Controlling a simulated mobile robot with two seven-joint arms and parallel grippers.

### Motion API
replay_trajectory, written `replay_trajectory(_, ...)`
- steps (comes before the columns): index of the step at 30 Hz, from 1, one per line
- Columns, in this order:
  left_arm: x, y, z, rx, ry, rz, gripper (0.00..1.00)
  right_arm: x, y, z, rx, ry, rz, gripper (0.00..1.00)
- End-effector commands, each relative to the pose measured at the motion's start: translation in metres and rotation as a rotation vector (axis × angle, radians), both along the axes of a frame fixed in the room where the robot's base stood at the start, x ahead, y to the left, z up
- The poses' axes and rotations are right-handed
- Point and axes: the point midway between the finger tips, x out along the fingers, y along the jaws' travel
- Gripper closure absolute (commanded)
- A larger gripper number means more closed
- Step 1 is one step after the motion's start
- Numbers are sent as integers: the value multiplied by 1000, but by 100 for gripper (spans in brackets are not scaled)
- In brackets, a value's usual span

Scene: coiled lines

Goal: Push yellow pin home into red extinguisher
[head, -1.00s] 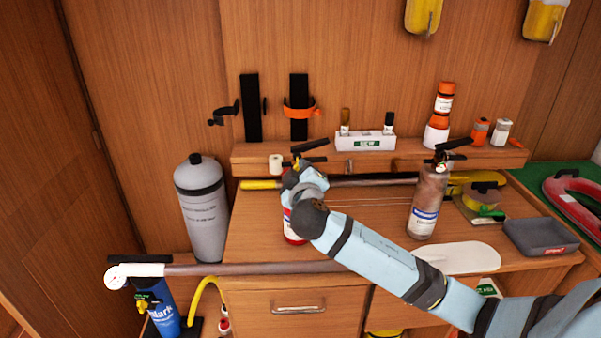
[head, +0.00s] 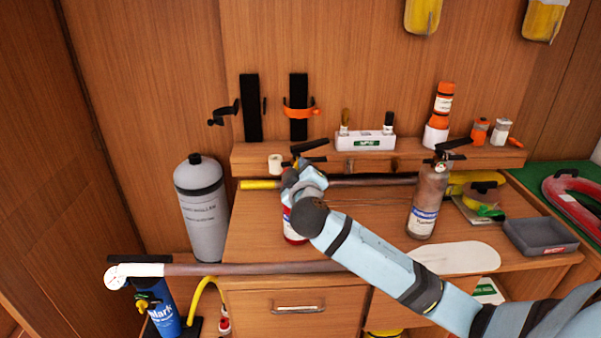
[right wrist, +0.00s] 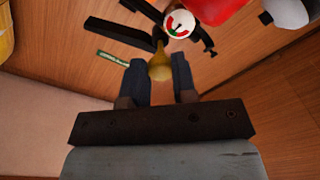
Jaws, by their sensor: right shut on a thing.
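The red extinguisher (head: 292,234) stands on the wooden worktop, mostly hidden behind my right arm in the head view. Its black handle levers (head: 310,147) show above my gripper. In the right wrist view its red body (right wrist: 212,10), a round gauge (right wrist: 179,24) and a black lever (right wrist: 118,33) show. My right gripper (right wrist: 165,72) is shut on the yellow pin (right wrist: 160,66), which lies between the fingers at the extinguisher's head, beside the gauge. How deep the pin sits cannot be told. In the head view my right gripper (head: 297,176) is at the extinguisher's top. My left gripper is not in view.
A grey cylinder (head: 202,208) stands left. A long pole (head: 240,269) lies along the front edge.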

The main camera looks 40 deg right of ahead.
Motion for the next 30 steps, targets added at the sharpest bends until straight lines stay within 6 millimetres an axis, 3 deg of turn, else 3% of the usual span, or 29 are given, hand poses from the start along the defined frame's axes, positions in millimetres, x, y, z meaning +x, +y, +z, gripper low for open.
replay_trajectory(30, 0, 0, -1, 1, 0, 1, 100, 23, -12, 0, 1, 0, 1, 97)
